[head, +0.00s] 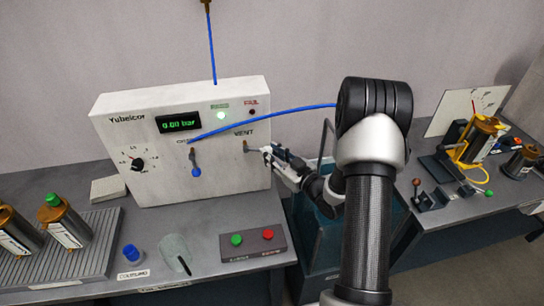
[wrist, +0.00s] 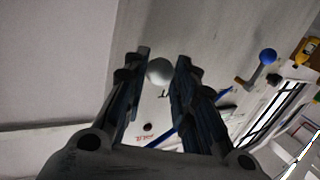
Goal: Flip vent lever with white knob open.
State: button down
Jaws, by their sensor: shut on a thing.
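The vent lever (head: 247,147) is on the right side of the white panel's front, just below the VENT label. It appears to stick out to the right, towards my gripper. Its white knob (wrist: 159,71) shows between my fingertips in the wrist view. In the head view the knob is hard to tell apart from the fingers. My gripper (head: 268,152) reaches in from the right; it also shows in the wrist view (wrist: 160,75), shut on the white knob with one finger on each side.
A second lever with a blue knob (head: 196,172) hangs down left of the vent lever. A blue tube (head: 265,117) runs from the panel towards my arm. A button box (head: 252,243) with green and red buttons sits below. A dark teal bin (head: 318,240) stands under my arm.

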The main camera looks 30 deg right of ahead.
notch_tip(320, 180, up, 3)
jog(key=n, duration=0.1)
jog(key=n+g+h, duration=0.1)
jog(key=shift+d+f+n, duration=0.1)
jog(key=shift+f+n, duration=0.1)
jog(key=shift+n, duration=0.2)
jog(key=c, duration=1.3)
grip_release()
jog(key=shift+f, duration=0.1)
jog(key=v, duration=1.2)
jog(key=shift+r, duration=0.2)
jog(key=shift+w, duration=0.15)
